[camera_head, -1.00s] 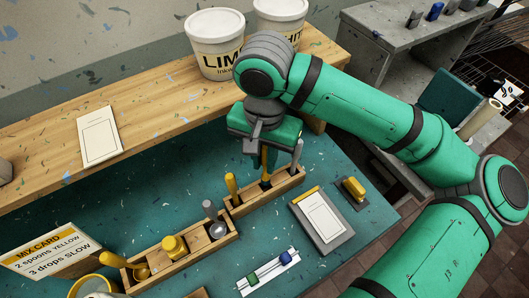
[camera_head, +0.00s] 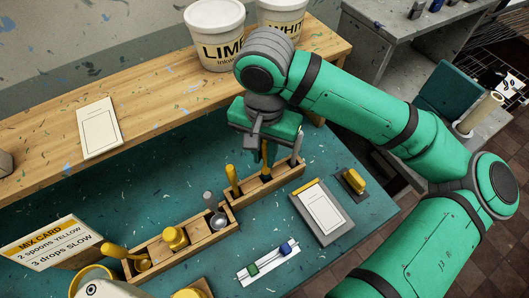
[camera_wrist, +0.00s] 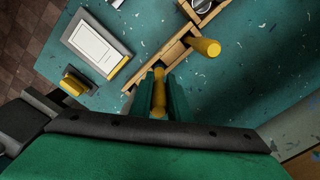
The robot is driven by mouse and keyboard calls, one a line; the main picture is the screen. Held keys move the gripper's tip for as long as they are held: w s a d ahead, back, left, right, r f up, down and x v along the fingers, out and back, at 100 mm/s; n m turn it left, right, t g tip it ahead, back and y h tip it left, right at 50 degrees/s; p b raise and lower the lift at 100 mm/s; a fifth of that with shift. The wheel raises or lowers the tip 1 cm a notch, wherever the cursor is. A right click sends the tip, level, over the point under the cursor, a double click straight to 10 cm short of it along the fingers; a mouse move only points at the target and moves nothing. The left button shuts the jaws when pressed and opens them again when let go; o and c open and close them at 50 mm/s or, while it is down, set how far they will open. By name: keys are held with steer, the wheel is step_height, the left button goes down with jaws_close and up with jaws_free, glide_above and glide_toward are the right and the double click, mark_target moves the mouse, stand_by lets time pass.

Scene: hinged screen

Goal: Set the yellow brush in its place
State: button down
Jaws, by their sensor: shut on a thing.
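My gripper (camera_head: 266,142) is shut on the handle of the yellow brush (camera_head: 265,153), over the right-hand wooden rack (camera_head: 246,196). The brush is roughly upright, and its lower end shows at the rack's middle compartment. I cannot tell whether it rests on the bottom. In the wrist view the yellow brush (camera_wrist: 159,92) is between the fingers of my gripper (camera_wrist: 160,82). Another yellow handle (camera_head: 232,178) stands in the rack to the left, and a grey handle (camera_head: 297,147) stands to the right.
A left-hand rack (camera_head: 195,241) holds a yellow pot (camera_head: 175,238) and scoops. A clipboard (camera_head: 321,214), a yellow block (camera_head: 353,180) and a white strip with green and blue pieces (camera_head: 267,263) lie in front. Tubs (camera_head: 215,35) stand on the shelf behind.

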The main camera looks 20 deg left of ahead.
mark_target(264, 143)
steer(key=shift+f, duration=3.25)
steer(key=c, duration=1.6)
jaws_free()
steer(key=shift+r, duration=0.15)
step_height(264, 143, up, 11)
steer(key=shift+f, duration=0.2)
steer(key=shift+w, duration=0.15)
